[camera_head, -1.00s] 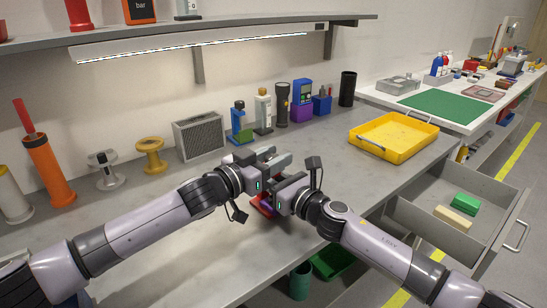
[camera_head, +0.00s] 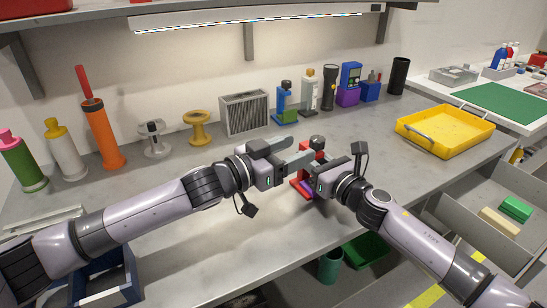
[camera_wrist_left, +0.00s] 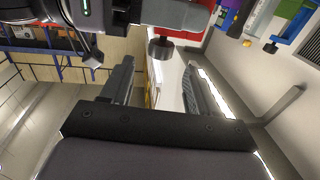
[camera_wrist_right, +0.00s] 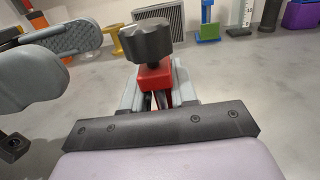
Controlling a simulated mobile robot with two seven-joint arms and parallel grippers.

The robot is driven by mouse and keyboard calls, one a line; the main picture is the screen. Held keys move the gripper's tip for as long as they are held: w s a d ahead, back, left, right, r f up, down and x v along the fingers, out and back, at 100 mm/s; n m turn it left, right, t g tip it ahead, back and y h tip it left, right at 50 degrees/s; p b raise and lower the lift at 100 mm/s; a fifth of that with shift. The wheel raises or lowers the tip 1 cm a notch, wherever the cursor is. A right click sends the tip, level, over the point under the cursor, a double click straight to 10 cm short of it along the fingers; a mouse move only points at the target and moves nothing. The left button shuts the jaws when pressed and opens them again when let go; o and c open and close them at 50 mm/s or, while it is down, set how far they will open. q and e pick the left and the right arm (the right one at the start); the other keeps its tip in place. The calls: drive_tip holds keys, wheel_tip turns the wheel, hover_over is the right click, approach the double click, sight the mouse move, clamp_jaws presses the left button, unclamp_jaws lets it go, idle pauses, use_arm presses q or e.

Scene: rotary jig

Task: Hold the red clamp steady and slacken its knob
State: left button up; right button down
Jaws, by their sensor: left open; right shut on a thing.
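The red clamp (camera_head: 303,182) stands on the grey bench, with its dark ridged knob (camera_head: 317,141) on top. In the right wrist view the knob (camera_wrist_right: 152,42) sits above the red body (camera_wrist_right: 155,77). My right gripper (camera_wrist_right: 157,88) is shut on the red body, one finger on each side, below the knob. My left gripper (camera_head: 300,150) is open, with its fingers just left of the knob. In the left wrist view the knob (camera_wrist_left: 161,49) shows just beyond the open fingers, apart from them. The clamp's lower part is partly hidden by my right gripper.
A yellow tray (camera_head: 445,148) stands at the right. Spools, a grey grille box (camera_head: 244,112) and several bottles and tools line the back of the bench. A shelf (camera_head: 250,14) overhangs it. A drawer (camera_head: 470,205) stands open at the right; bins are below the front edge.

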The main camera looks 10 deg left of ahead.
sight(311, 144)
use_arm(q)
drive_tip(key=shift+v, duration=2.35)
drive_tip(key=shift+d, duration=0.1)
drive_tip(key=w+d+m, duration=0.2)
drive_tip(key=m, duration=1)
drive_tip(key=w+d+m, duration=0.2)
drive_tip(key=d+m, duration=0.1)
drive_tip(key=m, duration=0.9)
drive_tip(key=w+d+m, duration=0.2)
drive_tip(key=w+m, duration=0.1)
drive_tip(key=m, duration=0.9)
drive_tip(key=shift+w+d+f, duration=0.1)
drive_tip(key=shift+d+f, duration=0.1)
drive_tip(key=shift+f, duration=0.05)
drive_tip(key=shift+c, duration=0.2)
